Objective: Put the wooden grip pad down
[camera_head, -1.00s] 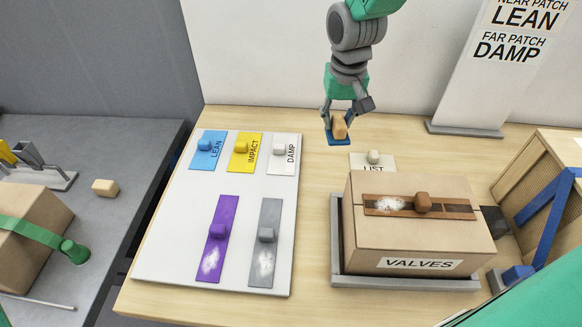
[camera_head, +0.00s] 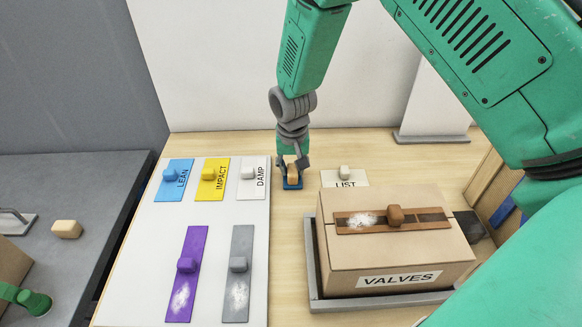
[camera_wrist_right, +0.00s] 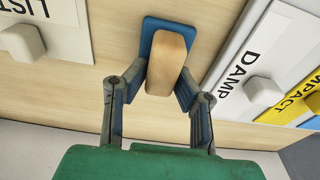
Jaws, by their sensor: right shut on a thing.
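The wooden grip pad (camera_head: 292,173) is a tan block on a small blue base. My right gripper (camera_head: 292,166) is shut on it, with a finger on each side of the block. The pad is upright, low over the bare wood between the DAMP card and the LIST card; I cannot tell whether its base touches the table. In the right wrist view the grip pad (camera_wrist_right: 166,62) sits between the fingertips (camera_wrist_right: 160,85), its blue base against the wood behind. My left gripper is not in view.
A white board (camera_head: 140,245) holds LEAN, IMPACT and DAMP cards plus purple and grey strips. The LIST card (camera_head: 345,178) lies right of the pad. A VALVES carton (camera_head: 395,255) stands in a grey tray (camera_head: 380,300). Bare table (camera_head: 288,230) lies between board and tray.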

